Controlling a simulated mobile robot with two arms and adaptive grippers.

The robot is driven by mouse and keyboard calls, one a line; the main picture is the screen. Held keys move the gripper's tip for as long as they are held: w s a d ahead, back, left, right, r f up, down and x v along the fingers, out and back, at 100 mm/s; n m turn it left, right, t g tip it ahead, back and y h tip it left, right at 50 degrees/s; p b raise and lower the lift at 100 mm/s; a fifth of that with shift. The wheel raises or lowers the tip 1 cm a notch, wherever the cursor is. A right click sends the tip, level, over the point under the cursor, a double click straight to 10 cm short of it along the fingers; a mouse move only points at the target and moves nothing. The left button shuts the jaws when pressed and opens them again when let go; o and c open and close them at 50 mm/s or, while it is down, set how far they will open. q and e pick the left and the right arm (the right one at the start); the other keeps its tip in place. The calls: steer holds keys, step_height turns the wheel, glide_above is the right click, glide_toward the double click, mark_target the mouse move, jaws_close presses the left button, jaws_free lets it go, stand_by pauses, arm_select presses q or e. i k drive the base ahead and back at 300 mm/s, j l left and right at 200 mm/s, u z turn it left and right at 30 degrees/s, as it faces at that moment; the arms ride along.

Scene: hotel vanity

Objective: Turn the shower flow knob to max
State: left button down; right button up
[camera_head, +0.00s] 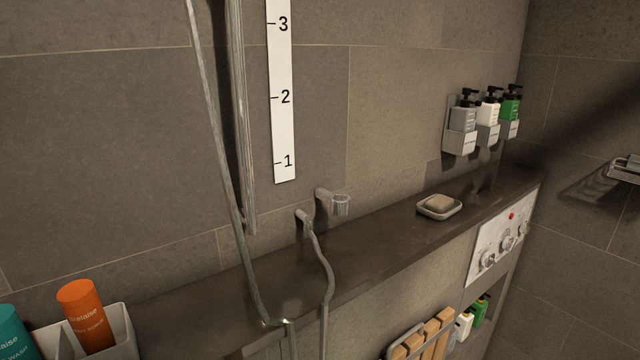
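A pale control panel (499,240) is set in the front face of the ledge at the right. It carries several round metal knobs in a slanting row: a near-left knob (487,259), a middle knob (507,243) and a far-right knob (523,228) close to the panel's edge. A small red dot (511,216) sits above the middle knob. The knobs' markings are too small to read, so I cannot tell which is the flow knob or how it is set. Neither of my grippers shows in the head view.
A dark ledge (385,235) runs along the tiled wall, bearing a soap dish (440,208). Pump bottles (488,108) hang above it. A hose (325,270) and a rail (240,120) stand left of centre. A wooden-slatted rack (425,337) and small bottles (470,322) sit below the panel.

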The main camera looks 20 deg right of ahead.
mark_target(487, 259)
steer(key=z, duration=1.7)
steer(key=i+l+u, duration=0.2)
steer(key=i, duration=0.25)
steer(key=i+l+u, duration=0.2)
steer(key=i, duration=0.25)
